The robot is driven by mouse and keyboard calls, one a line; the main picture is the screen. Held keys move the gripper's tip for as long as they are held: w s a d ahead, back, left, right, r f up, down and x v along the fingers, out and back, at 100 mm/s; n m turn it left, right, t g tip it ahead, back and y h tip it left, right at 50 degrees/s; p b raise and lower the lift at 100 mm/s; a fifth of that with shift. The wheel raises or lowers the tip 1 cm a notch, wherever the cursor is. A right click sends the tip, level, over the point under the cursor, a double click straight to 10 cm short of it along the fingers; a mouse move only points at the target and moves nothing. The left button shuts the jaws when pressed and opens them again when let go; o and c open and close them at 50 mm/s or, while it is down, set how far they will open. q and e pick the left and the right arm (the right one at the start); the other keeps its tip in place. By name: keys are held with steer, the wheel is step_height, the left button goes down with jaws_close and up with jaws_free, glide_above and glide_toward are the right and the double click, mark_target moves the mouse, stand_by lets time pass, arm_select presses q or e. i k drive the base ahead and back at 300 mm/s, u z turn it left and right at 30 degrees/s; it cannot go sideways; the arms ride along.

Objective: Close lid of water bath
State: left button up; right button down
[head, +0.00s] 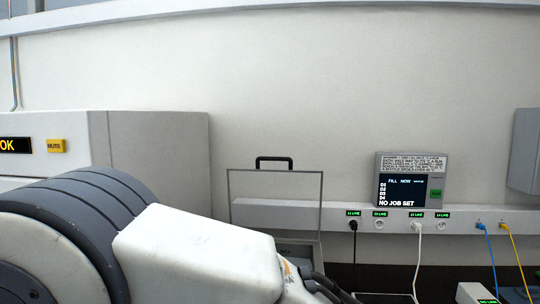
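The water bath's lid (276,187) stands upright, so it is open. It is a flat grey panel with a black handle (274,160) on its top edge. Below it, part of the bath's body (299,248) shows. The rest of the bath is hidden behind my large white and grey arm, which fills the lower left of the head view. Dark curved parts show near the arm's far end, but I cannot make out gripper fingers there. Neither gripper can be seen.
A wall rail (480,219) with sockets and plugged cables runs behind the lid. A display panel (413,181) reading "NO JOB SET" stands above it. A large pale machine (160,153) stands at the left. A small white object (474,293) is at the lower right.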

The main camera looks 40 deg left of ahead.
mark_target(279, 159)
steer(key=u, duration=1.25)
